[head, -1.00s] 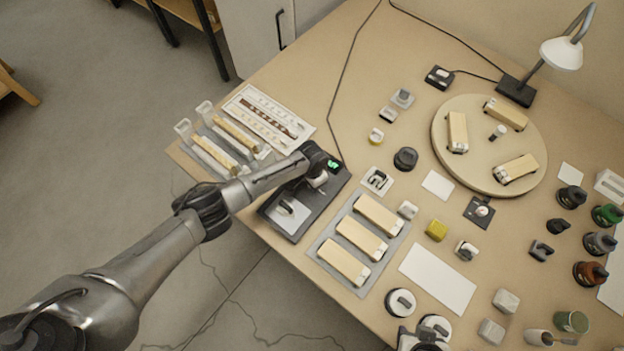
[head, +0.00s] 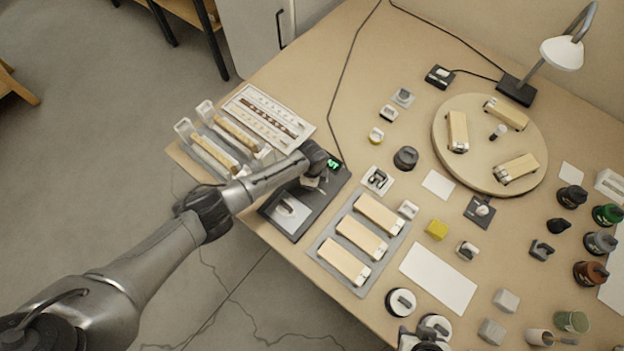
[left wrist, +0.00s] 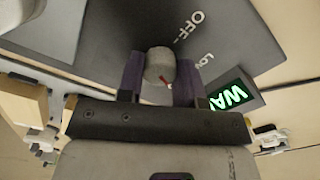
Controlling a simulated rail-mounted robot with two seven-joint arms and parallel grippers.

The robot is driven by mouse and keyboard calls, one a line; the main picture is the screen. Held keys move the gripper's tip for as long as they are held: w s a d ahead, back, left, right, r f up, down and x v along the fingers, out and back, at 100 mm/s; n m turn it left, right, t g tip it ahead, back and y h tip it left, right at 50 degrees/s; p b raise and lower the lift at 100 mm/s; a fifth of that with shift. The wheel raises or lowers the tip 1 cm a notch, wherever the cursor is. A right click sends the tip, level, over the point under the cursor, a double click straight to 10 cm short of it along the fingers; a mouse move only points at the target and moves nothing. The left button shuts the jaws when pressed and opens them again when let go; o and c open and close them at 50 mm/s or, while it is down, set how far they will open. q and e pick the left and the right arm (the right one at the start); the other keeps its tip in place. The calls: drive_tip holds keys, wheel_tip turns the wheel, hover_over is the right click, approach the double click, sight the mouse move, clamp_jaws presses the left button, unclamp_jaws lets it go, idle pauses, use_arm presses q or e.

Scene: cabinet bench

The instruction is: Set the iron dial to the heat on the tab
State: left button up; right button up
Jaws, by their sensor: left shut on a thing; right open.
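The iron's dark station (head: 277,229) lies at the bench's left front edge, with a pale iron-shaped plate on it. In the left wrist view a small grey dial (left wrist: 159,62) with a red mark sits between the two dark fingers of my left gripper (left wrist: 160,78), which is shut on it. "OFF" and a partly hidden "Low" are printed beside the dial.
A grey tray (head: 357,283) with several wooden blocks stands right of the station. A white panel (head: 270,118) and clear holders (head: 215,145) lie behind it. A round board (head: 480,110) and several small knobs fill the right. A cable crosses the bench.

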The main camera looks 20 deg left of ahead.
use_arm(q)
drive_tip(key=shift+m, duration=0.7)
drive_tip(key=shift+r+m, duration=0.1)
drive_tip(key=shift+m, duration=0.2)
drive_tip(key=shift+d, duration=0.1)
drive_tip(key=o, duration=0.9)
drive_tip(key=shift+o, duration=0.2)
drive_tip(key=shift+r, duration=0.5)
wheel_tip(320, 180, up, 13)
drive_tip(key=p, duration=0.2)
drive_tip(key=shift+f+p, duration=0.15)
drive_tip(key=shift+p, duration=0.2)
